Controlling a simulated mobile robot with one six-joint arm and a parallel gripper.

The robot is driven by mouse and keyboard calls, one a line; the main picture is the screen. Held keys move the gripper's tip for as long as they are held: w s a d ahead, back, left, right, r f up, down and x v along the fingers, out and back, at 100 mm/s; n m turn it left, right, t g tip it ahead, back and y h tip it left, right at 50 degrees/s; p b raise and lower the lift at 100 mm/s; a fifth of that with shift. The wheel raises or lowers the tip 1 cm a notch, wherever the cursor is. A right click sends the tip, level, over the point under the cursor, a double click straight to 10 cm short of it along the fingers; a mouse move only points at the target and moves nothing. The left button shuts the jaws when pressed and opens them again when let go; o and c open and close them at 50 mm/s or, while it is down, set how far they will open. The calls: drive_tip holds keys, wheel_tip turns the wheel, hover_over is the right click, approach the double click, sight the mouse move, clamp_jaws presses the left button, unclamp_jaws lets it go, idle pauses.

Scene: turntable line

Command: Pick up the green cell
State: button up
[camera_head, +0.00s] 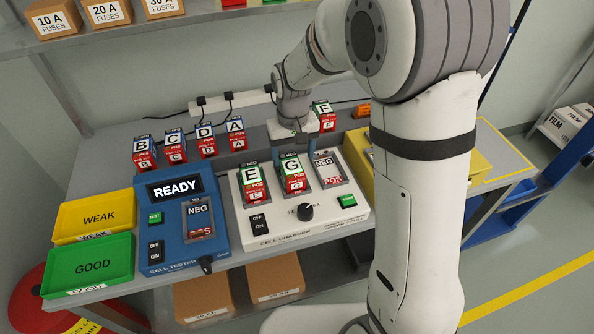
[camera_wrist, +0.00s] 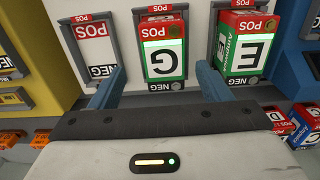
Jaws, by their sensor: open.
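A cell lettered G, with green sides and a red POS end, sits in the middle bay of the white charger (camera_head: 270,227); it shows in the head view (camera_head: 294,176) and the wrist view (camera_wrist: 163,52). A similar green cell E (camera_head: 253,184) sits in the neighbouring bay, right of G in the wrist view (camera_wrist: 243,45). A cell F (camera_head: 325,109), also with some green, stands behind on the bench. My gripper (camera_wrist: 161,72) is open and empty. Its blue fingers lie either side of G's near end in the wrist view; contact cannot be told.
The charger's third bay (camera_head: 328,168) is empty. Cells B (camera_head: 144,152), C, D and A stand in a row behind. The blue tester (camera_head: 174,240) reads READY. Yellow WEAK (camera_head: 93,217) and green GOOD (camera_head: 88,264) trays lie left. A yellow device stands right of the charger.

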sight(291, 164)
drive_tip(key=f, duration=0.5)
drive_tip(key=shift+a+f+p, duration=0.25)
drive_tip(key=shift+f+p, duration=0.05)
drive_tip(key=shift+p, duration=0.1)
drive_tip(key=c, duration=1.5)
wheel_tip(291, 164, up, 10)
drive_tip(key=shift+r+b, duration=0.1)
drive_tip(key=shift+b, duration=0.2)
